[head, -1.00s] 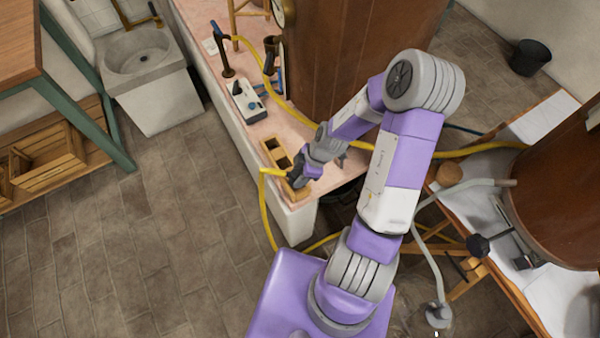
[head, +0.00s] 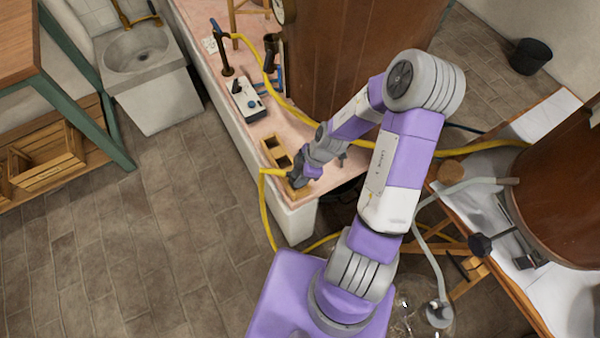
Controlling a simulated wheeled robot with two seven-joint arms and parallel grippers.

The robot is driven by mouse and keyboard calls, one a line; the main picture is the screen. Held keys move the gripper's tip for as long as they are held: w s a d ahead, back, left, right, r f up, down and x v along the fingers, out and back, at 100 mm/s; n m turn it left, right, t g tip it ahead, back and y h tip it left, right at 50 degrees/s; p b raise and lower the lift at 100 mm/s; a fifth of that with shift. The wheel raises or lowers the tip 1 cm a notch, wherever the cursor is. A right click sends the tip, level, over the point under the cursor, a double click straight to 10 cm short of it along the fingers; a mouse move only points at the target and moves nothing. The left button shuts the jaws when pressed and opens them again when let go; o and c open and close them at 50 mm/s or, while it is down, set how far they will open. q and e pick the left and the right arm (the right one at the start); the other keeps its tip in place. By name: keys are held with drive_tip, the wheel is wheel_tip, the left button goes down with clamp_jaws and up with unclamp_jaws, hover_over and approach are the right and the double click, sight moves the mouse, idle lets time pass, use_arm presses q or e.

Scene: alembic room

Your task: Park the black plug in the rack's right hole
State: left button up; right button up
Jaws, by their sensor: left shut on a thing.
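The wooden rack (head: 265,147) stands near the front end of the pink counter, with two dark square holes showing at its far part. My left gripper (head: 297,181) is over the rack's near end and hides that part. It is shut on a small dark thing, which looks like the black plug, with a yellow hose (head: 264,205) running from it over the counter's edge. The plug is mostly hidden by the fingers. I cannot tell whether it is inside a hole or just above one. My right gripper is not in view.
On the pink counter (head: 222,98) are a white-and-black device (head: 249,100) and a dark stand (head: 223,55). A second yellow hose (head: 290,107) runs past the large brown vessel (head: 335,60). The tiled floor at left is clear.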

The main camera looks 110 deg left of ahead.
use_arm(q)
drive_tip(key=shift+f+b, duration=0.75)
idle(1.8)
drive_tip(key=o, duration=1.2)
drive_tip(key=shift+r, duration=0.15)
drive_tip(key=shift+r+p, duration=3.25)
drive_tip(key=shift+r, duration=0.2)
